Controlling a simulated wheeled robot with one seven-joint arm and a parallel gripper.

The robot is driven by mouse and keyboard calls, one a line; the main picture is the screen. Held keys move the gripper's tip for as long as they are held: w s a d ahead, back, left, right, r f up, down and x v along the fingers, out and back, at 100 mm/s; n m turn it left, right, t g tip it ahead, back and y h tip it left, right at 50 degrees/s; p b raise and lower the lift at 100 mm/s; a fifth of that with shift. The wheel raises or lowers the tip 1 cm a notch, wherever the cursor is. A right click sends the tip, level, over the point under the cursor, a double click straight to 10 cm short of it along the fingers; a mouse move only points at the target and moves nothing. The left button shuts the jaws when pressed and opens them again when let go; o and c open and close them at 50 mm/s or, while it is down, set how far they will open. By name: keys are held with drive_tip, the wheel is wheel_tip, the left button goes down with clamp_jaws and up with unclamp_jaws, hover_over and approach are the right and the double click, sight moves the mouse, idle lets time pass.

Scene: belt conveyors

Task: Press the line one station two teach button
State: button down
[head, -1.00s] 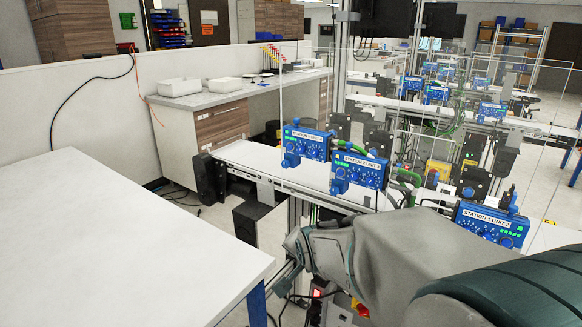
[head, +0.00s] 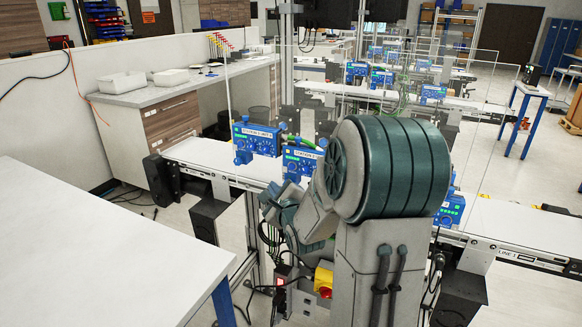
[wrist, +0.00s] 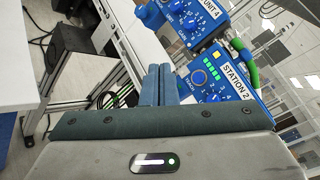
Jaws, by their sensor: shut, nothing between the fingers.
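In the head view, this appears to be the blue unit (head: 302,160) on the near conveyor, partly covered by my arm.
A second blue unit, marked "UNIT 4" (wrist: 195,18), sits beside it, also in the head view (head: 256,139). Another unit (head: 451,209) is mostly behind my arm. The near conveyor carries a "LINE 1" label (head: 506,255). A white table (head: 90,245) fills the left; clear panels stand behind.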

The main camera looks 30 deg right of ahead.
sight(292, 167)
drive_tip(key=shift+w+d+p, duration=0.25)
drive_tip(key=shift+w+d, duration=0.65)
drive_tip(key=shift+d, duration=0.25)
drive_tip(key=shift+w+d+p, duration=0.3)
drive_tip(key=shift+w+d, duration=0.6)
drive_tip(key=shift+d, duration=0.3)
drive_tip(key=shift+w+d+p, duration=0.25)
drive_tip(key=shift+w+d, duration=0.65)
drive_tip(key=shift+d, duration=0.25)
drive_tip(key=shift+w+d, duration=0.1)
drive_tip(key=shift+w+d, duration=0.2)
drive_tip(key=shift+d, duration=0.05)
drive_tip(key=shift+w+d, duration=0.2)
drive_tip(key=shift+d, duration=0.1)
drive_tip(key=shift+a, duration=0.1)
idle(0.5)
drive_tip(key=shift+s+a, duration=0.5)
drive_tip(key=shift+a, duration=0.05)
